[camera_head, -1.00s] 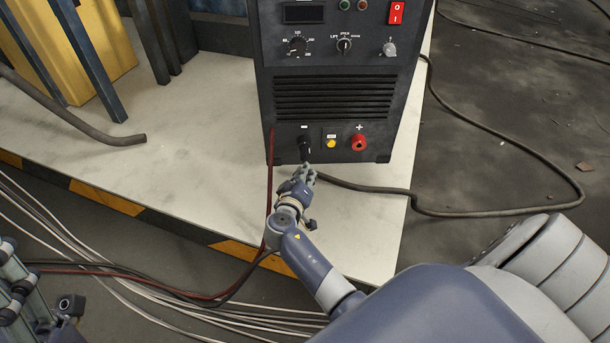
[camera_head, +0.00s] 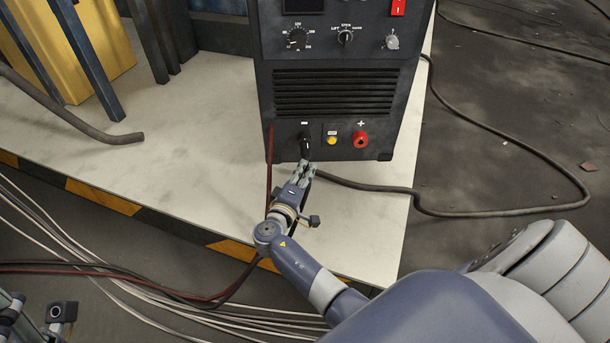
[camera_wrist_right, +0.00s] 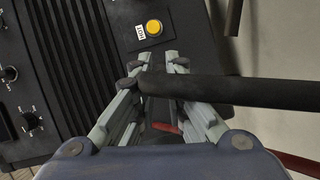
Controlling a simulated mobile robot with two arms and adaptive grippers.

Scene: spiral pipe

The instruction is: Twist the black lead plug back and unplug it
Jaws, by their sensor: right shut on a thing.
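The black lead plug (camera_head: 305,145) sits at the minus socket, low on the front of the dark welding machine (camera_head: 335,122). My right gripper (camera_head: 306,170) is just below and in front of the socket, shut on the black lead plug. In the right wrist view the fingers (camera_wrist_right: 158,64) are on either side of the plug's dark end (camera_wrist_right: 155,84), and a thick black lead runs off to the right. The fingers hide part of the plug, so its exact turn is unclear. Part of my left gripper (camera_head: 60,311) shows at the lower left edge; its fingers are not clear.
A yellow button (camera_head: 331,141) and a red plus socket (camera_head: 361,139) sit right of the plug. A red cable (camera_head: 269,165) hangs at the machine's left. A black cable (camera_head: 480,212) loops over the floor at right. The pale platform (camera_head: 190,150) is mostly clear.

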